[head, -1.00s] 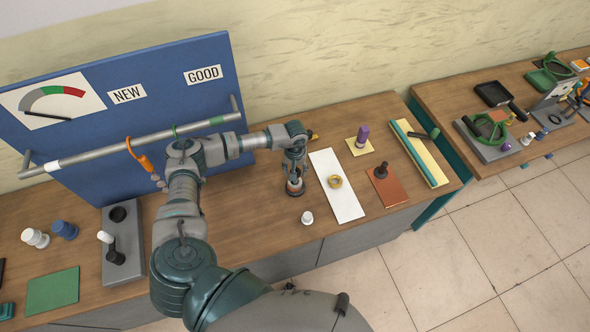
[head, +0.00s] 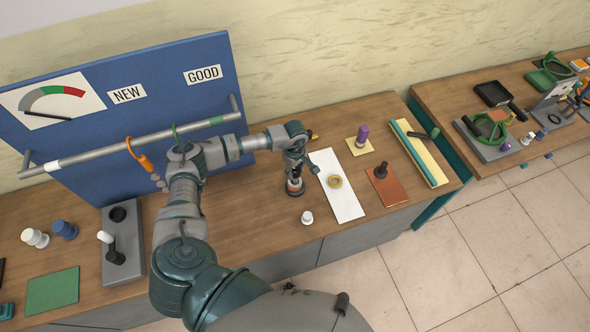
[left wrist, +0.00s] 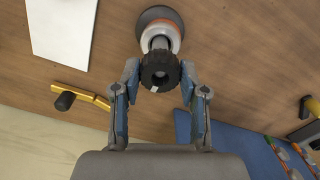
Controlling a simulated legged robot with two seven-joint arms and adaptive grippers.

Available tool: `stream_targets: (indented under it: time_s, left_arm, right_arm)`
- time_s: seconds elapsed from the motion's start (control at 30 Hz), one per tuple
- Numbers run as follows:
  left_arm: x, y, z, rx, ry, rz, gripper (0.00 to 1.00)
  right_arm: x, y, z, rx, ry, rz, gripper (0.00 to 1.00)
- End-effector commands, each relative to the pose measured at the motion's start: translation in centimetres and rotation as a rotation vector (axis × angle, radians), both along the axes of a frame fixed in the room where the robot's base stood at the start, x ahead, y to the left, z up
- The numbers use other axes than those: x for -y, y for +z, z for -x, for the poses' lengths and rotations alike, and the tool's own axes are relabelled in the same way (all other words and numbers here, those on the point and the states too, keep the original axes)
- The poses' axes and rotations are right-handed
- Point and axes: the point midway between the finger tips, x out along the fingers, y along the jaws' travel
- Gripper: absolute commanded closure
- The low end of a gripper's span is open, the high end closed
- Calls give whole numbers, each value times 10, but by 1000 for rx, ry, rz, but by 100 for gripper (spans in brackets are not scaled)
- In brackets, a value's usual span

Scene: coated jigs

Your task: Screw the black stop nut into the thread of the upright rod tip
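The black stop nut (left wrist: 160,71) sits at the tip of the upright rod, seen from above in the left wrist view. Below it show the rod's grey shaft (left wrist: 160,42) and its white and orange base (left wrist: 172,22). My left gripper (left wrist: 160,76) has one finger on each side of the nut, and the fingertips appear to touch it. In the head view my left gripper (head: 295,166) points down over the rod's base (head: 294,187). The thread is hidden under the nut, so I cannot tell how far it is on. My right gripper is not in view.
To the right lie a white board (head: 347,206) with a yellow ring (head: 335,181), a brown pad (head: 394,191) and a yellow-green board (head: 432,171). A small white peg (head: 307,217) stands in front. The blue panel (head: 150,75) with its bar rises behind my arm.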

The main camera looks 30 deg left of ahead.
Motion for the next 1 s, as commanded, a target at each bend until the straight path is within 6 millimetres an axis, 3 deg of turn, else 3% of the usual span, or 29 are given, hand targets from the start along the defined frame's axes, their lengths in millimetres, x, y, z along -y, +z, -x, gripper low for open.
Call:
stream_targets:
  time_s: [0.13,0.6,0.9,0.93,1.0]
  left_arm:
    - [0,0,0,1,-136,0,77]
    - [-1,-1,-1,2,-985,0,77]
    - [-1,-1,0,1,-1048,0,77]
    - [-1,-1,0,1,-1047,0,52]
    - [-1,-1,0,0,-1047,1,43]
  right_arm:
    - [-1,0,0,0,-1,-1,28]
    - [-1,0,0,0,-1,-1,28]
    - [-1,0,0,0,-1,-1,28]
    - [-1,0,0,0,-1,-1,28]
    - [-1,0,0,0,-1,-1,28]
